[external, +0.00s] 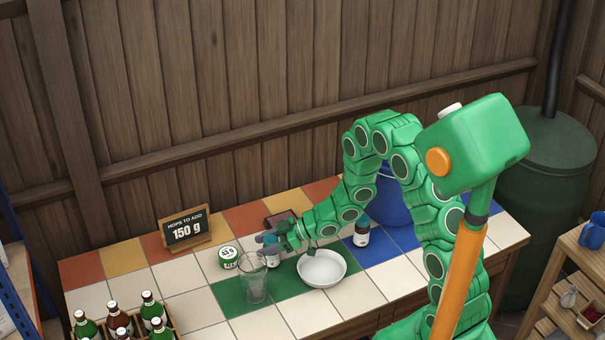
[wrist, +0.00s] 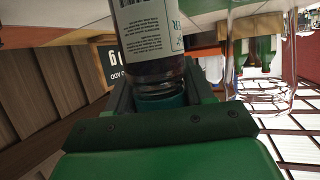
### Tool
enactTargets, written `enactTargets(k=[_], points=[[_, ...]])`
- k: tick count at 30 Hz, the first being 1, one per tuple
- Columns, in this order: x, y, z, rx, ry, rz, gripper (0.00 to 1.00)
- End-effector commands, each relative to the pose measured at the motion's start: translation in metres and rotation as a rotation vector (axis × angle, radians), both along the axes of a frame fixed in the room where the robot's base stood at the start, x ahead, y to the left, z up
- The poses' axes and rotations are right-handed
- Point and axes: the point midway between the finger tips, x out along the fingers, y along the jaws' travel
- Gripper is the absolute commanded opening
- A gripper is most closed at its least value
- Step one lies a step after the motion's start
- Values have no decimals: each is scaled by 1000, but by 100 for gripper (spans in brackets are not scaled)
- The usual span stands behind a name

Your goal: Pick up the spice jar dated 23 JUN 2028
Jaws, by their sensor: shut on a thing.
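My gripper (external: 269,245) reaches over the tiled table, just behind a clear glass. In the wrist view my gripper (wrist: 160,97) is shut on a spice jar (wrist: 150,38) by its teal cap end. The jar has dark contents and a white label with fine print; I cannot read a date on it. In the external view the held jar (external: 272,257) is small and partly hidden by the fingers and glass; I cannot tell whether it touches the table. Another dark jar with a white label (external: 361,236) stands on the blue tiles, its date too small to read.
The clear glass (external: 254,284) stands close in front of my gripper. A white bowl (external: 322,268) is to its right and a green-and-white tin (external: 229,256) to its left. A "150 g" sign (external: 185,230) stands behind. A bottle crate (external: 168,320) is at front left.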

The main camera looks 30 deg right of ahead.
Motion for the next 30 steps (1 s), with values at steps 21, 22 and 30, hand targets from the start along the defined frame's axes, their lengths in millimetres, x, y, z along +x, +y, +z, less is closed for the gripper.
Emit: enactTargets(k=[21,22,30], points=[[0,0,34,0,-4,1,18],[1,0,39,0,-4,1,18],[0,0,74,0,-3,0,18]])
